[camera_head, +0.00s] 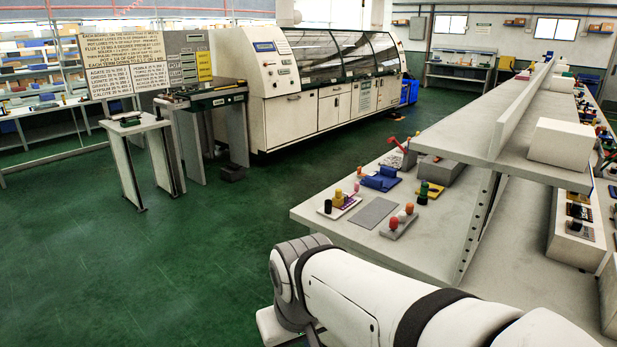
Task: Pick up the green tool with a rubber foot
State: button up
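I cannot pick out for certain a green tool with a rubber foot. A small dark item (130,120) lies on the small stand (152,127) at the left, too small to make out. On the near bench (310,209), a small green and yellow piece (430,191) stands with a dark knob beside it; no rubber foot can be made out. My arm crosses the lower right, in front of the bench. Its gripper is not visible in this view.
A large white wave solder machine (318,118) stands at the back. The near bench holds a grey mat (375,213), blue parts (380,180) and a grey holder with coloured knobs (398,224). A raised shelf (475,142) runs above it. The green floor (150,260) at left is clear.

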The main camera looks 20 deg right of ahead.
aim_at(422, 199)
jog(key=z, duration=0.2)
jog(key=i, duration=1.5)
jog(key=z, duration=1.2)
jog(key=i, duration=0.6)
jog(key=z, duration=0.3)
jog(key=k, duration=0.85)
jog(key=z, duration=0.2)
jog(key=i, duration=0.85)
jog(key=u, duration=0.1)
